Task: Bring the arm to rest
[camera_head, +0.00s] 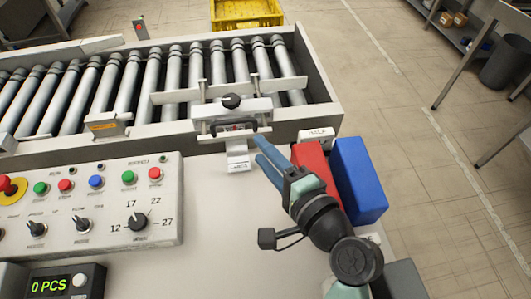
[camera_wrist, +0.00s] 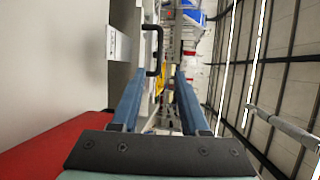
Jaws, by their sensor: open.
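My gripper (camera_head: 262,153) is open, its two blue fingers apart with nothing between them. In the head view it reaches over the right part of the white worktop, its tips near the label holder (camera_head: 235,128) on the conveyor's front rail. In the wrist view the gripper (camera_wrist: 156,78) points forward with a black bent handle (camera_wrist: 156,48) beyond its left finger. A red block (camera_head: 310,163) lies close beside my wrist and shows at lower left in the wrist view (camera_wrist: 45,145). A blue block (camera_head: 358,180) stands just right of the red one.
The roller conveyor (camera_head: 317,110) runs along the back of the worktop. A control panel (camera_head: 90,222) with buttons and knobs is at the left, with a counter display (camera_head: 50,284) in front. A yellow crate (camera_head: 245,20) stands on the floor behind. Open floor lies to the right.

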